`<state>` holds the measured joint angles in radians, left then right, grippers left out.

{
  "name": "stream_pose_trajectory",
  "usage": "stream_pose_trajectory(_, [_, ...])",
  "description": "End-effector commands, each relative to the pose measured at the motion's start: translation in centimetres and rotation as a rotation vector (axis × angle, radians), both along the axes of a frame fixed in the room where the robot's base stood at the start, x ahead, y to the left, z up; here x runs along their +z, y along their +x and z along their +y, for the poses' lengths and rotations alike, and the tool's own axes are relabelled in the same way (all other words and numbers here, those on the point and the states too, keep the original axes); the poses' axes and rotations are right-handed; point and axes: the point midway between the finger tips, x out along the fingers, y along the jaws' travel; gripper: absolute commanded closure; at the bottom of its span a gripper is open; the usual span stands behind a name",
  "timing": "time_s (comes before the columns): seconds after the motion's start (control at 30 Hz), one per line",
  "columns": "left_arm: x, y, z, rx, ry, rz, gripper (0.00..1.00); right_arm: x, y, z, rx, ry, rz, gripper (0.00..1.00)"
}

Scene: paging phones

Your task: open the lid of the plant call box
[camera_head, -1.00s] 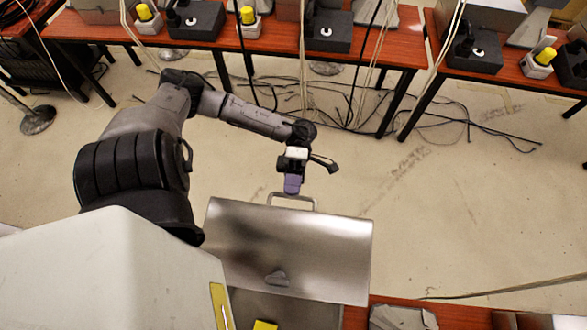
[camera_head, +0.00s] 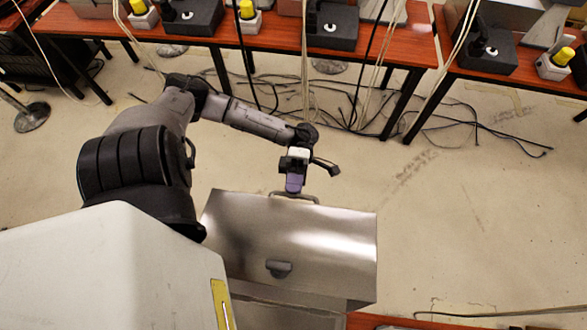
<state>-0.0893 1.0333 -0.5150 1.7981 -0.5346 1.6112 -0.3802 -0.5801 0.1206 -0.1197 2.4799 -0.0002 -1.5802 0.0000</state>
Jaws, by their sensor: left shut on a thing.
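The plant call box shows at the bottom centre as a grey metal box, with its body (camera_head: 285,316) partly cut off by the lower edge. Its broad shiny metal lid (camera_head: 325,235) has a small dark latch-like piece (camera_head: 279,269) near the lower edge and a thin handle (camera_head: 310,197) at the far edge. My left gripper (camera_head: 294,186), with purplish fingers, is shut on this handle, whose middle is partly hidden by the fingers. The inside of the box is not visible. I cannot tell the lid's exact angle. My right gripper is out of view.
Red-brown tables (camera_head: 270,39) along the top carry black phones (camera_head: 331,28) and yellow-topped units (camera_head: 563,57). Loose cables (camera_head: 345,105) lie on the floor beneath. A red-brown table edge (camera_head: 385,321) shows at the bottom. The floor at right is mostly clear.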

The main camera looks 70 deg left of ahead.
Motion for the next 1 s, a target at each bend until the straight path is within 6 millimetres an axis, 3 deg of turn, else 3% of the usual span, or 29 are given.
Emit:
stream_pose_trajectory(0.07, [0.0, -0.1, -0.1, -0.002, -0.003, 0.001, 1.0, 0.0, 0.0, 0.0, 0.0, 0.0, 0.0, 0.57])
stream_pose_trajectory(0.1, [0.0, -0.1, -0.1, -0.002, -0.003, 0.001, 0.85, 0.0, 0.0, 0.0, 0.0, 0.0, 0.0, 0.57])
stream_pose_trajectory(0.37, [0.0, -0.1, -0.1, -0.002, -0.002, 0.001, 0.61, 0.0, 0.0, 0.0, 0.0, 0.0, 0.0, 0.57])
stream_pose_trajectory(0.73, [-0.4, 0.4, 0.8, 0.0, 0.002, -0.001, 0.61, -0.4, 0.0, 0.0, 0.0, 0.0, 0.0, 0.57])
stream_pose_trajectory(1.0, [-1.5, 2.6, 5.2, 0.002, 0.001, 0.0, 0.61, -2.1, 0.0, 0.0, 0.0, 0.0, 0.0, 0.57])
